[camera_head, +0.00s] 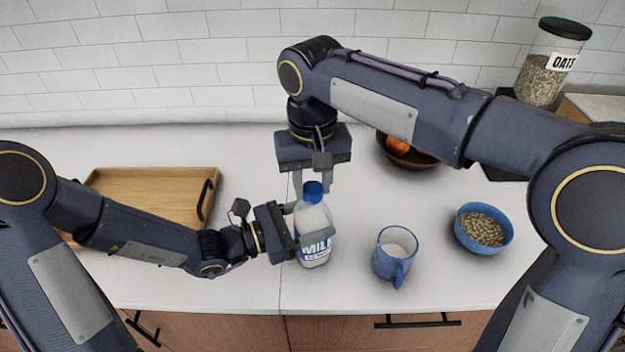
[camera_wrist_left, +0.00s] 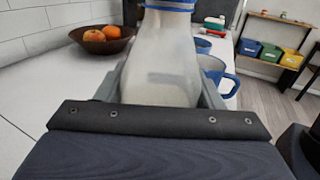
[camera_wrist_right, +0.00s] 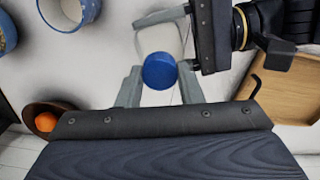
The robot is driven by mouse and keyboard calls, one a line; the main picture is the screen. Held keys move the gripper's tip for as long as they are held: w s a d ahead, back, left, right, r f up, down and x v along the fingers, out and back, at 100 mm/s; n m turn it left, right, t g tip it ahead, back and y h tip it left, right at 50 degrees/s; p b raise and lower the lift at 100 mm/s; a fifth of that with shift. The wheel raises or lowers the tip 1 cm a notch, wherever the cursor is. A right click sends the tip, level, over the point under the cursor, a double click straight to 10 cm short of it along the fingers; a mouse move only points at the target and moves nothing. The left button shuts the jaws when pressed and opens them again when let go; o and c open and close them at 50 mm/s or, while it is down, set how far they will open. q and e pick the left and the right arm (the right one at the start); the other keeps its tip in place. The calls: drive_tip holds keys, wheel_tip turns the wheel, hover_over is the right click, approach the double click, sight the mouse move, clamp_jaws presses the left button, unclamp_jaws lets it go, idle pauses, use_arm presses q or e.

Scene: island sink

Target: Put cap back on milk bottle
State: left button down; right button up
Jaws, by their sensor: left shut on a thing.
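The milk bottle (camera_head: 315,250), pale with a blue and white label, stands upright on the counter. My left gripper (camera_head: 299,228) is shut on its upper body from the left; the left wrist view shows the bottle (camera_wrist_left: 162,68) between the fingers. The blue cap (camera_head: 313,191) is at the top of the bottle neck; I cannot tell whether it is fully seated. My right gripper (camera_head: 312,186) points down over the bottle. In the right wrist view its open fingers stand either side of the cap (camera_wrist_right: 159,71), with small gaps.
A blue mug (camera_head: 393,262) stands just right of the bottle, with a blue bowl of grains (camera_head: 483,228) further right. A fruit bowl (camera_head: 405,155) is behind my right arm. A wooden tray (camera_head: 150,185) lies left, and an oats jar (camera_head: 545,75) stands at the back right.

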sight(296, 225)
drive_tip(key=o, duration=0.5)
wheel_tip(296, 225, up, 12)
drive_tip(key=shift+r, duration=0.1)
idle(0.4)
use_arm(q)
drive_tip(key=shift+c, duration=1.4)
unclamp_jaws()
drive_tip(key=b+v, duration=0.1)
drive_tip(key=v, duration=0.7)
drive_tip(key=shift+d, duration=0.1)
use_arm(e)
drive_tip(key=shift+f, duration=0.55)
